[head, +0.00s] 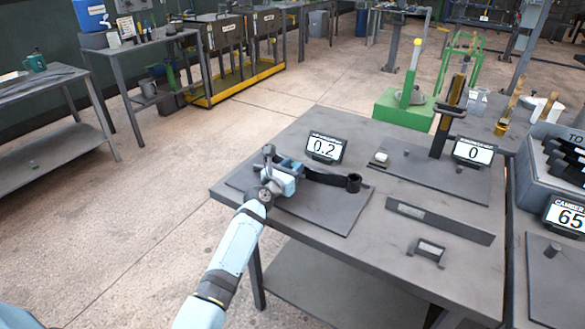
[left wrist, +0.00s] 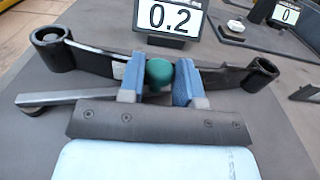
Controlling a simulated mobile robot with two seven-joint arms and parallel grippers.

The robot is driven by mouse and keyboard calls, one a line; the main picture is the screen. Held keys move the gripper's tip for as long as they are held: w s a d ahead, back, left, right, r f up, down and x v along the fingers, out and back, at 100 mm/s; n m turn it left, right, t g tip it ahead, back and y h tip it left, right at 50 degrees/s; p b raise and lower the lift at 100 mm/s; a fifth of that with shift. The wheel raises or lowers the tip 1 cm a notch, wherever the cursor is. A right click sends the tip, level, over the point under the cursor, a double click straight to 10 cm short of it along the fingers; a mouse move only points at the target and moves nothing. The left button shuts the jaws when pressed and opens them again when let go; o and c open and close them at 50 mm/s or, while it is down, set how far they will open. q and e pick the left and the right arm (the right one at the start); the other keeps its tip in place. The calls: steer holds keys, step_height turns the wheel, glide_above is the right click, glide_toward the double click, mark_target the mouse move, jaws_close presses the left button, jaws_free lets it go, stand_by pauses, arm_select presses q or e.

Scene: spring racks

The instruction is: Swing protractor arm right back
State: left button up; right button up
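A dark curved spring leaf (head: 325,178) with an eye at each end lies on a plate on the table; it also shows in the left wrist view (left wrist: 228,78). A flat grey bar (left wrist: 75,97), seemingly the protractor arm, runs in front of it from a dark round foot at the left. A green ball knob (left wrist: 160,72) sits near the spring's middle. My left gripper (left wrist: 159,78) has its blue fingers on both sides of the knob, filling the gap; in the head view the gripper (head: 283,180) hides the knob. My right gripper is out of view.
A display (head: 325,147) behind the spring reads 0.2. Another display (head: 473,151) reads 0, beside a second plate with a dark upright post (head: 443,130). A long dark bar (head: 440,221) and a small block (head: 428,250) lie at the front right. A machine reading 65 (head: 567,214) stands further right.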

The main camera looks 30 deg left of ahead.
arm_select(q)
jaws_close()
steer(key=shift+s, duration=0.1)
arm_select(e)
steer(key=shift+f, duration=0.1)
arm_select(q)
steer(key=shift+s+a+f+m+h+b, duration=0.15)
steer(key=shift+s+m+h+b, duration=0.2)
steer(key=shift+h+b, duration=0.2)
steer(key=shift+s+f+m+g+h+b, duration=0.1)
steer(key=shift+s+m+g+h+b, duration=0.2)
steer(key=shift+s+m+h+b, duration=0.45)
steer(key=s+m+g+h, duration=0.1)
steer(key=h, duration=0.1)
steer(key=s+a+m+h+b, duration=0.1)
steer(key=h, duration=0.1)
steer(key=s+m+g+h+b, duration=0.1)
steer(key=s+h, duration=0.1)
steer(key=shift+a+m+g, duration=0.25)
steer(key=shift+m+g, duration=0.05)
steer(key=shift+s+a+r+m+g+h, duration=0.25)
steer(key=shift+s+a+m+g+h, duration=0.3)
steer(key=shift+s+m+g+h, duration=0.45)
steer(key=shift+s+a+m+g+h, duration=0.3)
steer(key=shift+a+m+g+h, duration=0.1)
steer(key=shift+m+g+h, duration=0.3)
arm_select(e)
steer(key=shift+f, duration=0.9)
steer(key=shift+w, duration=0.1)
